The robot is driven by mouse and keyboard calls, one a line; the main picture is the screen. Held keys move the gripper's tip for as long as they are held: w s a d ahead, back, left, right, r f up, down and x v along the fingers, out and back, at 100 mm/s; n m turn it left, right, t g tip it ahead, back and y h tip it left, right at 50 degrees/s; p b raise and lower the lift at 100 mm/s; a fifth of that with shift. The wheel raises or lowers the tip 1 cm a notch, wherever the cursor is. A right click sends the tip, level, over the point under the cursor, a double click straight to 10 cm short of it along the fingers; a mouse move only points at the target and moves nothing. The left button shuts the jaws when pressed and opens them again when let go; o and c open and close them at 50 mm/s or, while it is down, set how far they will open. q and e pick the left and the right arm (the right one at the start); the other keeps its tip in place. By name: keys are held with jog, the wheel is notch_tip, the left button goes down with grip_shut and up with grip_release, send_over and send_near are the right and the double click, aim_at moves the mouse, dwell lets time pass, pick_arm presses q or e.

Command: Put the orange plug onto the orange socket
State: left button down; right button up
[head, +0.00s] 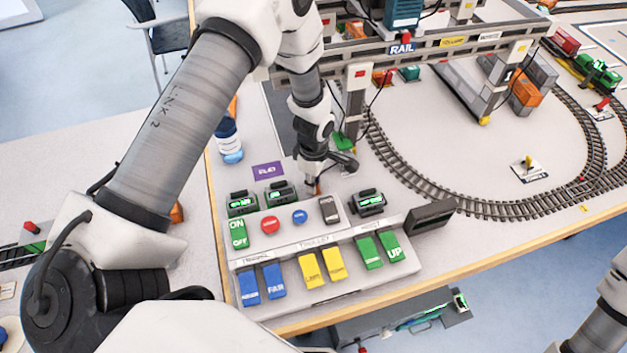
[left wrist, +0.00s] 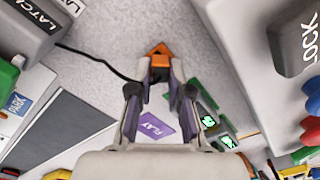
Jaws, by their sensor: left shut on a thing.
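My left gripper (head: 317,180) is low over the table, just behind the grey control panel. In the left wrist view its two fingers (left wrist: 160,72) are closed on the orange plug (left wrist: 160,54). A black cable (left wrist: 97,62) runs left from beside the plug. In the head view only a small orange bit of the plug (head: 317,190) shows under the fingertips. I cannot make out the orange socket with certainty in either view. My right gripper is out of view; only part of that arm shows at the right edge.
The control panel (head: 341,286) has coloured switches and small green-lit displays. A purple card (head: 268,170) lies to the left of the gripper and shows in the wrist view (left wrist: 152,127). A gantry crane (head: 400,52) stands behind. Curved train track (head: 497,205) lies right.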

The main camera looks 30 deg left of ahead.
pick_arm(q)
jog(key=shift+f, duration=0.2)
dwell(0.4)
jog(key=c, duration=0.5)
grip_release()
jog(key=shift+c, duration=0.2)
jog(key=shift+r+p, duration=3.1)
jog(key=shift+r, duration=0.5)
jog(key=shift+f, duration=0.1)
